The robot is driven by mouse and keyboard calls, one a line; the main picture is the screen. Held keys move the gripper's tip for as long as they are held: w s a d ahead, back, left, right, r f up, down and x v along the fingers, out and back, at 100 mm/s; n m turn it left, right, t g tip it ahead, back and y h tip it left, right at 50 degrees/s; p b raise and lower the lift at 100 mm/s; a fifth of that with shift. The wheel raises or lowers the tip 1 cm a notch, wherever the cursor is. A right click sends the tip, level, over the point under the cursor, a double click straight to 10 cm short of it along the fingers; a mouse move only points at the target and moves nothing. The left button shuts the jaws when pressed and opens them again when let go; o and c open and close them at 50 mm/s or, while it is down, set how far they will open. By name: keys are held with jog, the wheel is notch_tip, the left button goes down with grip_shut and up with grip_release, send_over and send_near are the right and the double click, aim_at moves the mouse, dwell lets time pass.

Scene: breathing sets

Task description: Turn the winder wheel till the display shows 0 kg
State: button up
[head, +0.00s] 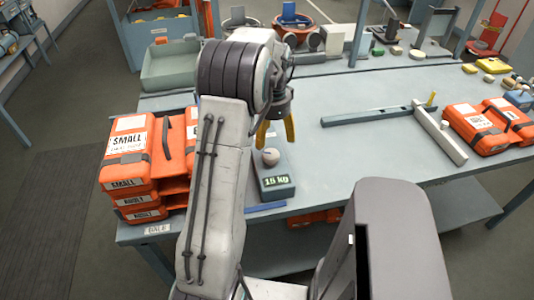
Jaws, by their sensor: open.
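A small grey-blue device (277,168) lies on the bench, and its display (276,181) reads what looks like 15 kg. A pale round knob (270,157) sits on top of it, which may be the winder wheel or its handle. My gripper (276,132) has yellow fingers and is open, pointing down just behind the knob in the picture. It looks empty. Whether a finger touches the device cannot be told. My arm hides the area to the left of the device.
Orange cases (130,170) are stacked at the bench's left end. More orange cases (490,125) lie at the right. Grey bars (440,137) lie at right centre. A grey-green tray (170,66) stands behind my arm. The bench (360,160) is clear right of the device.

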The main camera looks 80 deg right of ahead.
aim_at(272, 154)
jog(key=m, duration=0.2)
jog(key=shift+a+f+m, duration=0.15)
jog(key=shift+m, duration=0.25)
jog(key=shift+f+p, duration=0.35)
jog(key=shift+f, duration=3.2)
jog(key=c, duration=1.2)
